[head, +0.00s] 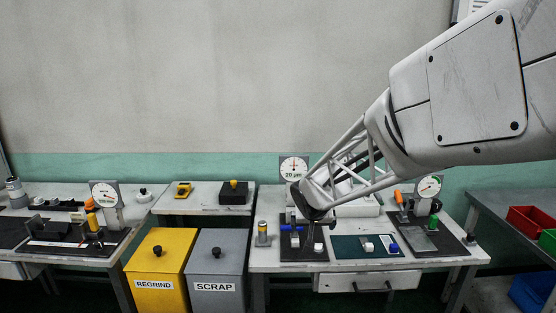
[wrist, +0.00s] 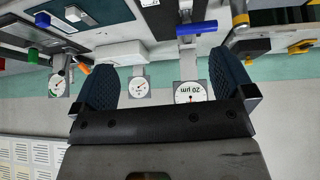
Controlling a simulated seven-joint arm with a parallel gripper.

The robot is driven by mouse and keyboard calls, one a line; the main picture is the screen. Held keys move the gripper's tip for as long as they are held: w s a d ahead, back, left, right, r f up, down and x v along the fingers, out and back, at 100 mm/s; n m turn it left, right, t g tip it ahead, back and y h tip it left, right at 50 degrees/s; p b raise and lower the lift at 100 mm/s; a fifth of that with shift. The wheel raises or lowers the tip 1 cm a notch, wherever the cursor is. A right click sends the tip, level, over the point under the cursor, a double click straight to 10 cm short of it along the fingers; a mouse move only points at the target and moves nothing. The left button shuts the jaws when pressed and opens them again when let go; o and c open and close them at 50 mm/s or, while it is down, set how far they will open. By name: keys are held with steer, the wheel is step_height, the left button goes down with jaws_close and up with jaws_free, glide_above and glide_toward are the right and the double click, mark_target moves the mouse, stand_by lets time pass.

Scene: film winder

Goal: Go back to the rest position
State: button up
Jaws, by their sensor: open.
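My gripper (head: 312,205) hangs at the end of my pale lattice arm in the head view. It is over the back edge of the right-hand bench (head: 268,258), in front of the dial marked 20 µm (head: 294,168). In the wrist view, which is upside down, the two dark ribbed fingers of my gripper (wrist: 166,66) stand wide apart with nothing between them. A blue cylinder (wrist: 196,28) shows beyond the gap, and I cannot tell its distance. In the head view the fingertips are small, dark and partly blended with the fixtures behind.
Yellow REGRIND (head: 156,265) and grey SCRAP (head: 216,265) bins stand left of the bench. Below my gripper lie a dark fixture mat (head: 291,252) and a green mat (head: 345,247). Another dial (head: 429,186) stands at right. The wall space above the benches at left is clear.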

steer(key=s+d+r+g, duration=0.1)
steer(key=s+d+r, duration=0.2)
steer(key=s, duration=0.7)
steer(key=s+d+r+g, duration=0.1)
steer(key=s+d+r, duration=0.3)
steer(key=s, duration=0.5)
steer(key=s+d+g, duration=0.1)
steer(key=s+g, duration=0.1)
steer(key=s, duration=1.6)
steer(key=shift+s+d+f+y, duration=0.15)
steer(key=shift+s+f+y, duration=0.15)
steer(key=shift+s+f, duration=0.1)
